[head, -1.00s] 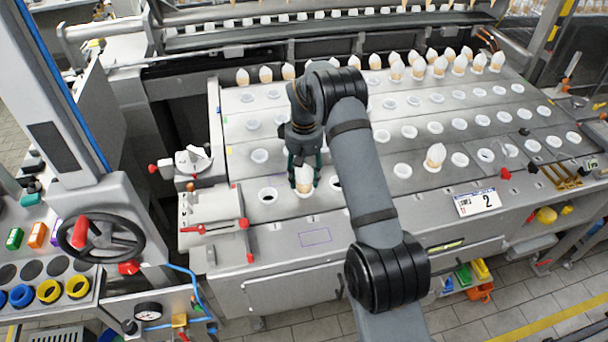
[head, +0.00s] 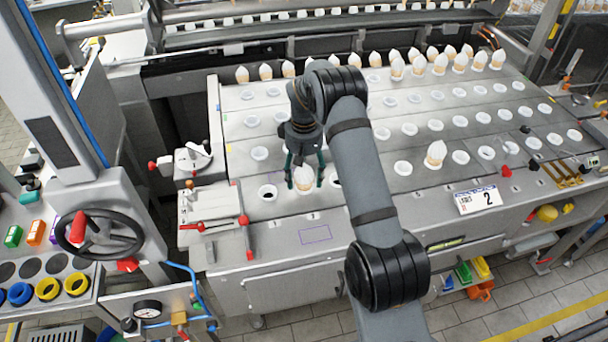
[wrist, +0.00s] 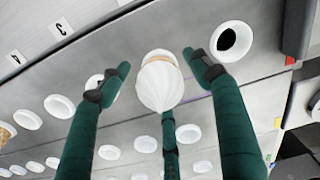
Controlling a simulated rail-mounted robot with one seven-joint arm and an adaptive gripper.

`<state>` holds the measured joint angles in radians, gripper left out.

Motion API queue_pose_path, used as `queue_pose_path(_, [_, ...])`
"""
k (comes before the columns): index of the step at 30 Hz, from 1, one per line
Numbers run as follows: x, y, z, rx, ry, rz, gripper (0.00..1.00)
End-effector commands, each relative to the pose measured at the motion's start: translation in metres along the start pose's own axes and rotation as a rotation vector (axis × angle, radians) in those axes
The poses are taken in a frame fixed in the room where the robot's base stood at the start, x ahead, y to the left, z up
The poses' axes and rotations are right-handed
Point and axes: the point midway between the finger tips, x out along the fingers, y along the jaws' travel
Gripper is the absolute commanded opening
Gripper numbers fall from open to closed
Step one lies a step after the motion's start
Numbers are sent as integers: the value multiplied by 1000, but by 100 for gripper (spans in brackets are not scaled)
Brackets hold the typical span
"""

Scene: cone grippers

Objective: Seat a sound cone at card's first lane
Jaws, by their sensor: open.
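A cone with a white top (head: 304,178) stands upright in the front row of the steel plate, between two dark open holes. It also shows in the wrist view (wrist: 158,82), with a brown band near its top edge there. My gripper (head: 305,185) is around this cone with its green fingers spread, and a gap shows on both sides. In the wrist view the fingertips (wrist: 158,66) stand clear of the cone. The white card (head: 478,199) with a large 2 lies at the plate's front edge, to the right.
A dark hole (head: 267,192) is left of the cone; another (head: 335,181) is right, partly behind my arm. Another cone (head: 436,154) stands farther right. Several cones stand in the back row. White-rimmed holes fill the plate. A red-handled clamp (head: 215,225) sits at left.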

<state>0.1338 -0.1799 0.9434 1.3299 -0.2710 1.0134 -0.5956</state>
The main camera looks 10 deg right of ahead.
Motion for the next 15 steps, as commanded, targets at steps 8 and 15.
queue_pose_path(8, [0, 0, 0, 0, 0, 0, 67])
queue_pose_path(15, [-20, 1, -1, -1, 4, 2, 67])
